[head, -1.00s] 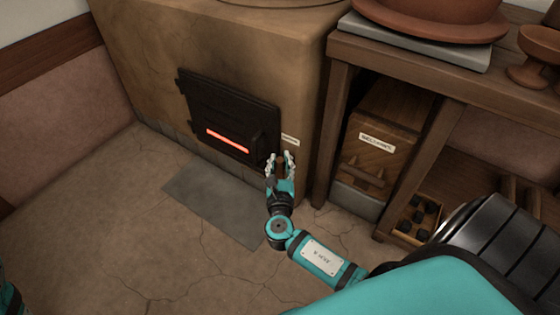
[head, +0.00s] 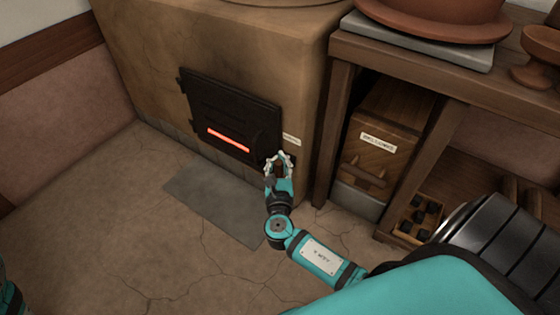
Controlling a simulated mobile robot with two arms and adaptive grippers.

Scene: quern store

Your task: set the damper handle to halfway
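The stove (head: 220,40) has a dark iron door with a glowing red slot. A small pale label (head: 291,140) is on its front, right of the door; its words are too small to read. My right gripper (head: 279,157) is just below this label, against the stove front. Its fingers are bowed with their tips drawn together. A small brown piece, which looks like the damper handle (head: 279,167), shows between the fingers. The gripper hides most of it, so its setting cannot be read. My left gripper is out of view; only a bit of my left arm shows at the lower left.
A grey plate (head: 215,205) lies on the cracked floor before the stove. A wooden bench (head: 338,130) stands close on the right, with a labelled wooden box (head: 385,140) beneath it and a tray of dark lumps (head: 404,226). The floor at left is clear.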

